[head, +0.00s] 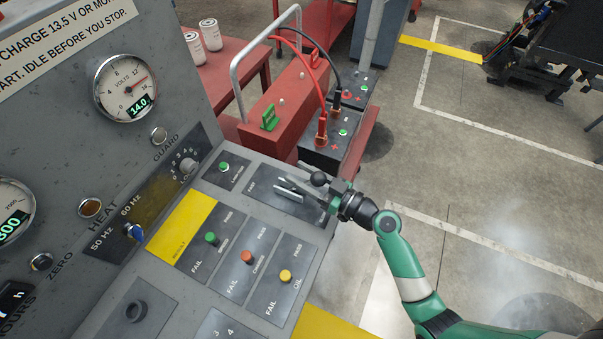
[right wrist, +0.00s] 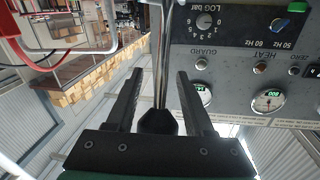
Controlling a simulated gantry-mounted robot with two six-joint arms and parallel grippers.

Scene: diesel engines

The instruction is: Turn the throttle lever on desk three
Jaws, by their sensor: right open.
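The throttle lever's black ball knob (head: 318,179) stands at the upper right of the sloped grey desk, beside my right gripper (head: 284,187). My right gripper is open, with its fingers low over the dark plate at the desk's right edge. In the right wrist view the two fingers (right wrist: 160,75) are spread apart. A dark knob (right wrist: 157,121) with a thin metal rod appears between them. I cannot tell whether either finger touches it. The lever's base is partly hidden by the gripper. My left gripper is not in view.
Green (head: 211,238), orange (head: 247,256) and yellow (head: 286,275) small knobs sit on pass/fail plates nearby. A voltmeter (head: 125,88) is on the upright panel. Batteries (head: 333,137) with red and black cables and a metal rail stand behind the desk.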

